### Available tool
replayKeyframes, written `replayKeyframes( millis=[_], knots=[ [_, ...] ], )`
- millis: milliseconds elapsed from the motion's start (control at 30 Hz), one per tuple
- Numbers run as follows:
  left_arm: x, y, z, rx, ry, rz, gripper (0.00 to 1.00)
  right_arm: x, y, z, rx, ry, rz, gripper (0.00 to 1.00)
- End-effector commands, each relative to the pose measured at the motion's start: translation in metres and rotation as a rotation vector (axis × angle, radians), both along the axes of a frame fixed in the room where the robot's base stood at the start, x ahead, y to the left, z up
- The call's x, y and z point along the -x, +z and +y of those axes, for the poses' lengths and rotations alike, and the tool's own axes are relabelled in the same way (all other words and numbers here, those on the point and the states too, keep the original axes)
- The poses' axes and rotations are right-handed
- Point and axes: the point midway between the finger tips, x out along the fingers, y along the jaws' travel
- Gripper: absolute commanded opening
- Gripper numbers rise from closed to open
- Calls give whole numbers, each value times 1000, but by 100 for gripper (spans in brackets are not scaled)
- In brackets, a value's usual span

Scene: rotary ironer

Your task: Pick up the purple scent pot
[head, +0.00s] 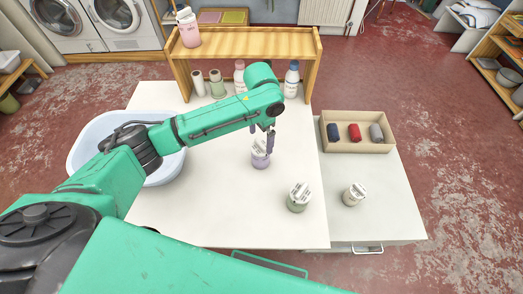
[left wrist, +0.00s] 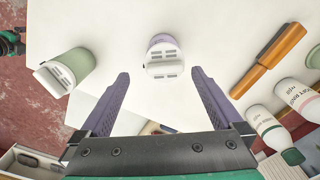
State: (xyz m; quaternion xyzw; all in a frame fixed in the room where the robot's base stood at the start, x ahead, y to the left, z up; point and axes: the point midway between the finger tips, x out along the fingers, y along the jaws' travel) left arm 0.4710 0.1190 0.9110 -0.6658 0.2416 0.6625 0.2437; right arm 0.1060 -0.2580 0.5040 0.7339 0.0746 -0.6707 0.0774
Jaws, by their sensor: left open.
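The purple scent pot (head: 261,159) stands upright on the white table, with a white slotted lid. My left gripper (head: 262,139) is above and partly in front of it in the head view, fingers pointing down. In the left wrist view the pot (left wrist: 160,41) shows just beyond the open purple fingers of the left gripper (left wrist: 159,74), roughly centred between their tips. The fingers are open and hold nothing; I cannot tell how far above the pot they are. My right gripper is not in view.
A cardboard tray (head: 357,147) with rolled cloths lies right. A wooden shelf (head: 245,45) with bottles stands behind. A pale blue basin (head: 87,138) is left. Table around the purple pot is clear.

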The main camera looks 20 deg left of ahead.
Motion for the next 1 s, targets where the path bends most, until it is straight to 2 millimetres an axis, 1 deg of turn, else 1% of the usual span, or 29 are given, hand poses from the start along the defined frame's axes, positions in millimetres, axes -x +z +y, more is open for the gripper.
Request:
replayKeyframes(
  millis=[33, 100, 167, 267, 367, 400, 467, 533, 700, 733, 767, 800, 867, 900, 933, 1000],
  knots=[
    [1, -11, 1, -2, 1, 4, 100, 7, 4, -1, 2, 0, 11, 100],
    [0, -24, 1, -1, 1, 2, 100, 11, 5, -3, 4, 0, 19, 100],
    [0, -32, 0, 0, 0, 0, 100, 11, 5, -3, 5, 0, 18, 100],
    [0, -44, 2, 0, 1, 1, 100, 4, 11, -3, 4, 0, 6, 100],
    [0, -63, 6, -3, 0, 2, 100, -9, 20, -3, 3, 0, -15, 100],
    [0, -72, 6, -2, 0, 1, 100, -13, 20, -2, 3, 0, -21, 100],
    [0, -82, 5, -1, 0, 0, 100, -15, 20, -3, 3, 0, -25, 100],
    [0, -88, 5, 1, 0, -2, 100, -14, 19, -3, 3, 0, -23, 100],
    [0, -89, 5, 1, 0, -2, 100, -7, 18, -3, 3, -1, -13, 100],
    [0, -89, 5, 1, 0, -2, 92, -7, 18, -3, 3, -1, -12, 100],
    [0, -89, 5, 1, 0, -2, 81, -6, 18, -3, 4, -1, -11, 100],
    [0, -89, 5, 1, 0, -2, 66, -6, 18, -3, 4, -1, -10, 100],
    [-1, -89, 5, 1, 0, -2, 43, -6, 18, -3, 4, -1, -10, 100],
    [-1, -88, 5, 1, 0, -2, 27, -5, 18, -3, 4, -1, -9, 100],
    [-1, -88, 5, 1, 0, -2, 24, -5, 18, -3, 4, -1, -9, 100],
    [-1, -88, 5, 1, 0, -2, 24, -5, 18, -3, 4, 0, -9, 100]
  ],
)
